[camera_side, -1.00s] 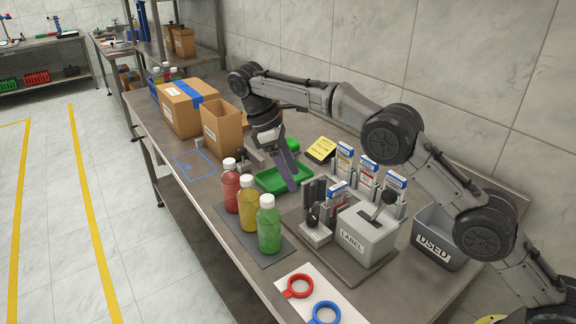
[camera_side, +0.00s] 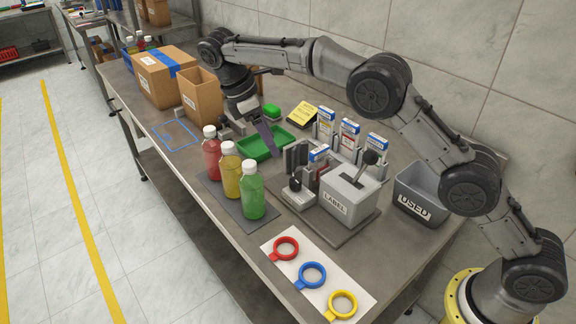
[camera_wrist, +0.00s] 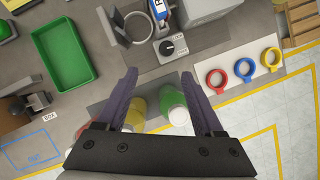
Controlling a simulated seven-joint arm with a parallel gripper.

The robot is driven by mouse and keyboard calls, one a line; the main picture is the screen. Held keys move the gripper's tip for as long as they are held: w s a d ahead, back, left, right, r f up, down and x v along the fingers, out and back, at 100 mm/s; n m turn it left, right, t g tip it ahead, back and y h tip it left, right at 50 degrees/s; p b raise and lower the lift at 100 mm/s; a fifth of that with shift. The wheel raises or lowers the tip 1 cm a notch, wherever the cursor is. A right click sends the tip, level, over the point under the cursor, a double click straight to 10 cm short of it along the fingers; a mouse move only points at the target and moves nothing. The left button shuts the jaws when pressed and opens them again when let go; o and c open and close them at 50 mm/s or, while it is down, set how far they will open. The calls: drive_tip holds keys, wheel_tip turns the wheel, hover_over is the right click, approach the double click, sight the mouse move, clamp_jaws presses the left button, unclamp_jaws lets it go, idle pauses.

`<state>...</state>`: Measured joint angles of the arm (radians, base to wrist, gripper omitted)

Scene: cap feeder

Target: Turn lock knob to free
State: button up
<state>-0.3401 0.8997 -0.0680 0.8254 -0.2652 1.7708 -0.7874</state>
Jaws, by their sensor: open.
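The lock knob (camera_wrist: 167,48) is a round black dial with a white mark, on a light grey block in the wrist view. In the side view the knob (camera_side: 295,184) sits on the block at the front left of the label machine (camera_side: 349,193). My gripper (camera_wrist: 160,77) is open and empty. In the wrist view its two purple-grey fingers are spread on either side of the yellow bottle (camera_wrist: 138,108) and green bottle (camera_wrist: 178,113). In the side view my gripper (camera_side: 270,135) hangs over the green tray (camera_side: 247,153), left of and apart from the knob.
The red bottle (camera_side: 211,155) stands beside the yellow and green ones on a dark mat. Red, blue and yellow rings (camera_side: 311,274) lie on a white sheet in front. Upright blue-and-white boxes (camera_side: 349,133) and a grey USED bin (camera_side: 421,194) stand behind and right.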

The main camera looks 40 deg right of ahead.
sight(295, 180)
drive_tip(key=shift+n, duration=0.3)
drive_tip(key=x, duration=0.4)
drive_tip(key=s+x, duration=0.1)
drive_tip(key=x, duration=0.7)
drive_tip(key=shift+s, duration=0.35)
clamp_jaws()
